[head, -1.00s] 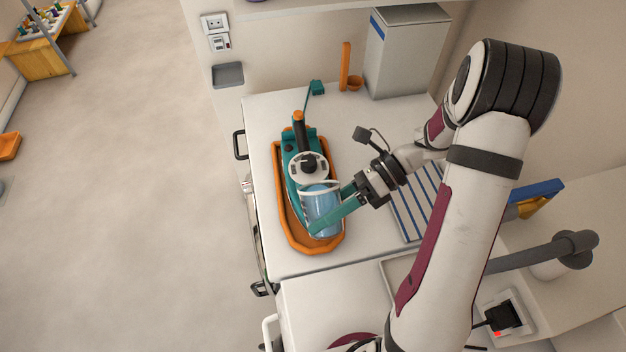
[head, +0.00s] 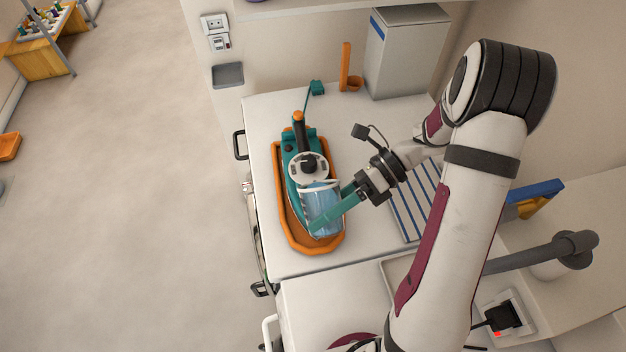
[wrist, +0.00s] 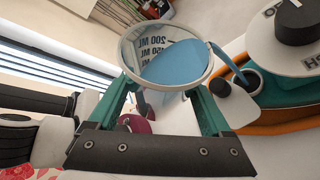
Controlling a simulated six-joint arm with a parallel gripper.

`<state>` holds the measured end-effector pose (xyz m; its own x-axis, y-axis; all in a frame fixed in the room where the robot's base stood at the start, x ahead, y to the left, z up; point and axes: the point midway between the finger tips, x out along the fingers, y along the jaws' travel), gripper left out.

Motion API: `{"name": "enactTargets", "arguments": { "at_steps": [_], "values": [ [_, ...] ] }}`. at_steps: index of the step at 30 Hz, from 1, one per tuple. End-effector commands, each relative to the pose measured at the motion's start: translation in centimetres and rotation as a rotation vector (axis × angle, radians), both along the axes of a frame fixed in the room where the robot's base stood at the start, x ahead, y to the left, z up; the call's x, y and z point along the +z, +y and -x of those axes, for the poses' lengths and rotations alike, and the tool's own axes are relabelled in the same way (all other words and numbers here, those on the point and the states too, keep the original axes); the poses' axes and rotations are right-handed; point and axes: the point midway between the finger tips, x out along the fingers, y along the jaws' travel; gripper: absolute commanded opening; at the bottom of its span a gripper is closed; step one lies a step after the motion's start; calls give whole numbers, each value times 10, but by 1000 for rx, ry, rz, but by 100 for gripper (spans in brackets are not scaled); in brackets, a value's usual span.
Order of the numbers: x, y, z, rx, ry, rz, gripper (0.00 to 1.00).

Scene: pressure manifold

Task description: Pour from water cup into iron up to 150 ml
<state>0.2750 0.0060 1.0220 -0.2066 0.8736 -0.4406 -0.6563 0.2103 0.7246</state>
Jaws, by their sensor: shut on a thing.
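The iron (head: 291,172) is teal with a black and orange handle and a white dial, and sits in an orange tray (head: 334,245) on the white counter. My gripper (head: 332,213) is shut on the water cup (head: 321,204), a clear cup with blue water, held over the tray beside the dial. In the wrist view the cup (wrist: 165,60) is tilted between the teal fingers, with its white rim facing the camera and water slanting toward the iron side. Printed ml marks show reversed on its wall. The iron's dial (wrist: 290,40) is at the right. Whether water enters the iron, I cannot tell.
A blue-striped white mat (head: 415,212) lies to the right of the tray, under my arm. A grey box (head: 405,52) and an orange holder (head: 347,70) stand at the back.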

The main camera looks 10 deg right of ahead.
Motion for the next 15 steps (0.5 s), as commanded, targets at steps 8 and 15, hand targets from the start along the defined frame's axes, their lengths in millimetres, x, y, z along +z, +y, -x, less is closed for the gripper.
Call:
{"name": "enactTargets", "arguments": {
  "at_steps": [8,15],
  "values": [
    [2,1,0,1,22,1,11],
    [3,0,0,0,39,1,11]
  ]
}}
